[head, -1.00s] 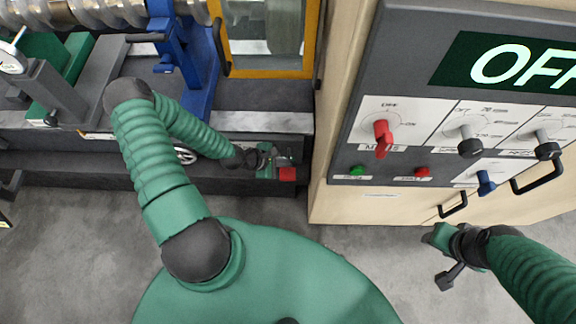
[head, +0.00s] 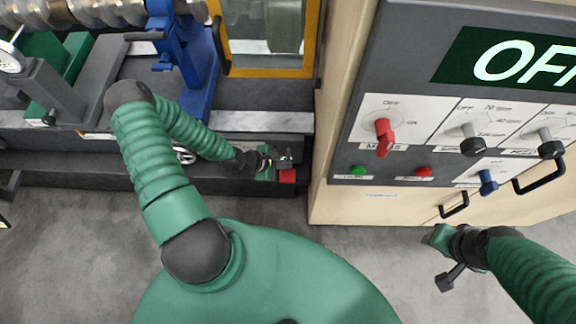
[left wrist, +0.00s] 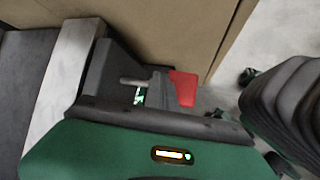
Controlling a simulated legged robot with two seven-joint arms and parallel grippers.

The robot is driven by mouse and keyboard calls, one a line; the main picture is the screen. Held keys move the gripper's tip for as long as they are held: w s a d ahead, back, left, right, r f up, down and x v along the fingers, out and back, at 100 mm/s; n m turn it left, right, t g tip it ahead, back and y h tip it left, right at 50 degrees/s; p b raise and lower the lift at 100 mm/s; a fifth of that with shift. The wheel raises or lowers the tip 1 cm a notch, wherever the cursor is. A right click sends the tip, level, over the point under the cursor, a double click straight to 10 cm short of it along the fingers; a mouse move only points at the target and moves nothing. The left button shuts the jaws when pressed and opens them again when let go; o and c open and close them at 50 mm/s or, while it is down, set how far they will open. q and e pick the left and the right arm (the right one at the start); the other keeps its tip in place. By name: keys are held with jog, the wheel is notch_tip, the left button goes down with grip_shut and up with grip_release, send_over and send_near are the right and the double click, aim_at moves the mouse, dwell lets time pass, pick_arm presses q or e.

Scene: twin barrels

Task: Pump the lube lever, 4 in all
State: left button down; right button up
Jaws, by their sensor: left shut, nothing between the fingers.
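The lube lever is most likely the small part with a red end (head: 288,176) low at the front of the machine bed, left of the cabinet. The red end also shows in the left wrist view (left wrist: 184,88), beside a short grey rod (left wrist: 135,82). My left gripper (head: 283,160) is at the red end, just above it in the head view, and is shut with nothing held. Whether it touches the lever I cannot tell. My right gripper (head: 448,264) hangs in front of the cabinet, away from the lever; its jaw state is unclear.
The control cabinet (head: 350,205), with a red switch (head: 382,137), knobs and black handles, stands close to the right of the lever. The machine bed (head: 262,122) with a blue rest (head: 200,90) lies behind my left arm. Bare floor (head: 80,240) is in front.

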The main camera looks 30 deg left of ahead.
pick_arm(q)
jog(key=shift+s+d+f+b, duration=0.1)
jog(key=shift+f+b, duration=0.3)
jog(key=shift+f, duration=0.2)
dwell(0.4)
dwell(0.5)
jog(key=shift+w+r+p, duration=0.2)
jog(key=shift+r+p, duration=1.45)
jog(key=shift+r, duration=0.25)
jog(key=r+p, duration=0.2)
jog(key=r, duration=0.1)
jog(key=r+p, duration=0.2)
jog(key=shift+w+a, duration=0.35)
